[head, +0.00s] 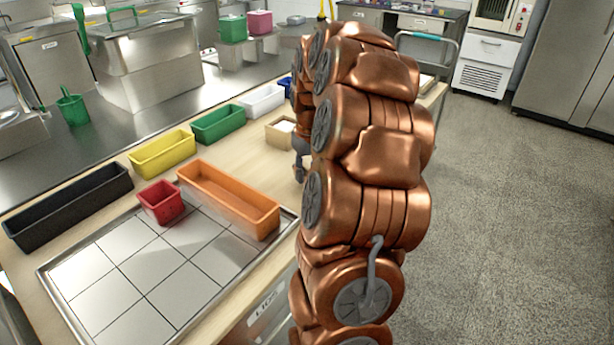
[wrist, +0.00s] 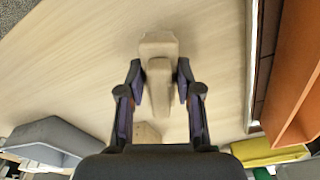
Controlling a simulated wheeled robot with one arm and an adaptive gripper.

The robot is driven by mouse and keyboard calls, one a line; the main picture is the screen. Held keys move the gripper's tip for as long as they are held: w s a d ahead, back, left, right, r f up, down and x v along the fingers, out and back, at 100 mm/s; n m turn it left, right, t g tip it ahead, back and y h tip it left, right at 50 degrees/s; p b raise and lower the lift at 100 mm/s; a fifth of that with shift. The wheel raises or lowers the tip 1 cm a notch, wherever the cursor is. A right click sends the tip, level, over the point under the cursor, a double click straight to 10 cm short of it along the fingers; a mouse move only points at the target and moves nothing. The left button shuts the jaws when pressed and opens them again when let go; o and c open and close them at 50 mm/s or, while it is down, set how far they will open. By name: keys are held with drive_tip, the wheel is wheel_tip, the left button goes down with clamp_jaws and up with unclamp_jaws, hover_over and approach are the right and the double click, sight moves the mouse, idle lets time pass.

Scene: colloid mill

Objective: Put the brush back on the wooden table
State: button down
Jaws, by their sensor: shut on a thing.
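A beige brush (wrist: 158,62), blocky at one end with a narrower part, sits between the fingers of my gripper (wrist: 160,82) in the wrist view. The gripper is shut on it. The pale wooden table (wrist: 70,75) lies behind it in that view; I cannot tell whether the brush touches it. In the head view the wooden table (head: 233,152) runs under the row of bins, and my copper arm hides the brush and most of the gripper.
An orange bin (head: 228,198), red bin (head: 160,202), yellow bin (head: 162,155), green bin (head: 218,125) and black bin (head: 68,207) stand left of my arm. A tan box (head: 280,133) is close to the gripper. A tiled tray (head: 130,285) lies in front. Bare wood shows around the brush.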

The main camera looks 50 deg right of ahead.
sight(309, 169)
drive_tip(key=shift+f, duration=0.9)
drive_tip(key=shift+f, duration=0.15)
drive_tip(key=c, duration=0.8)
unclamp_jaws()
drive_tip(key=r, duration=1.1)
drive_tip(key=shift+s+a, duration=0.1)
drive_tip(key=shift+s, duration=0.3)
drive_tip(key=shift+s+a+r, duration=0.1)
drive_tip(key=shift+r, duration=0.55)
drive_tip(key=shift+a, duration=0.1)
